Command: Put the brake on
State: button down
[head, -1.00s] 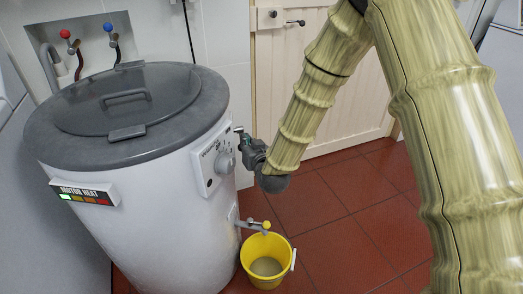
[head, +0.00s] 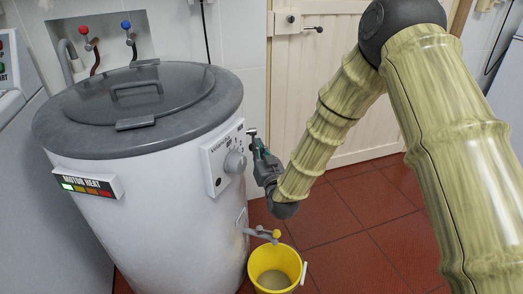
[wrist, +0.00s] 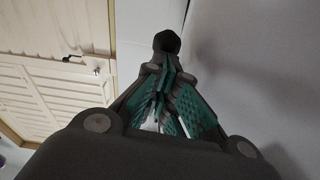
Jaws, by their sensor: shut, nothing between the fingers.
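The machine is a white tub (head: 165,215) with a grey lid, and its right front carries a white control panel with a round dial (head: 235,162). My gripper (head: 256,146) is beside the tub's right side, just right of the panel, pointing up. Its green-padded fingers (wrist: 167,72) are shut and empty. A black round knob (wrist: 167,42) shows just beyond the fingertips in the wrist view; I cannot tell whether they touch it. A small dark and pale piece (head: 251,132) shows at the fingertips in the head view. No part is readably marked as a brake.
A yellow bucket (head: 274,270) stands on the red tiled floor (head: 345,215) under the tub's tap (head: 264,234). A wooden door (head: 335,80) is behind. Another white appliance (head: 40,200) stands close on the left. Open floor lies to the right.

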dwell(0.4)
jog(key=r+p+v, duration=0.1)
jog(key=p+v, duration=0.2)
jog(key=v, duration=1)
jog(key=shift+d+r, duration=0.2)
jog(key=shift+r, duration=0.35)
